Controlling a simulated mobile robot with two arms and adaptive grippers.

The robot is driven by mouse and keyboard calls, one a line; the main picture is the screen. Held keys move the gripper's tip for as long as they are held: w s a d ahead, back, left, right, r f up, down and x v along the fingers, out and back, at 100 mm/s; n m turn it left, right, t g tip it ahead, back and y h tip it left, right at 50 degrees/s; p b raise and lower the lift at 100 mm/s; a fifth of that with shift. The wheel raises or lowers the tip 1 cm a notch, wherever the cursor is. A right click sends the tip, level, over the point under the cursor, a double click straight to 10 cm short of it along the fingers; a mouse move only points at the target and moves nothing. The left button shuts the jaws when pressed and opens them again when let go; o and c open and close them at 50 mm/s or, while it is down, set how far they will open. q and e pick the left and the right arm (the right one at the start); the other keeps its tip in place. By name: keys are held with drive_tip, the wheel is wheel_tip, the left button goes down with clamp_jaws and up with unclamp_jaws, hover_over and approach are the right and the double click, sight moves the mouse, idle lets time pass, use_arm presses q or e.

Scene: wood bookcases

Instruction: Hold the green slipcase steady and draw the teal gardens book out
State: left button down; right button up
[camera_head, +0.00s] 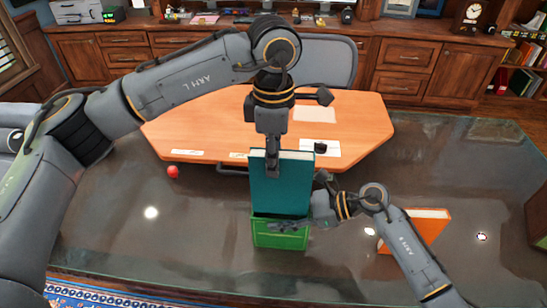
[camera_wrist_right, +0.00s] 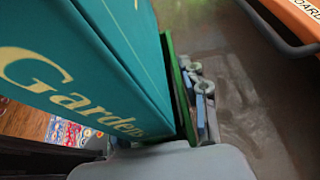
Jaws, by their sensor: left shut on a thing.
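The teal gardens book (camera_head: 292,192) stands upright, well above the green slipcase (camera_head: 280,241), with its lower end hidden behind the slipcase's front. My left gripper (camera_head: 272,168) is shut on the top of the book from above. My right gripper (camera_head: 296,226) is at the slipcase's right side, with a finger across its upper front. In the right wrist view, the book's gold "Gardens" lettering (camera_wrist_right: 80,95) faces the camera. A finger lies beside the slipcase's green wall (camera_wrist_right: 180,90); whether both fingers press on it is unclear.
An orange book (camera_head: 428,226) is at the right, partly behind my right arm. A red ball (camera_head: 173,172) lies on the left of the glossy dark desk (camera_head: 130,225). A wooden desk panel (camera_head: 200,130) with papers is behind. The desk's front left is clear.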

drive_tip(key=o, duration=0.3)
drive_tip(key=shift+o, duration=0.2)
drive_tip(key=v, duration=1.2)
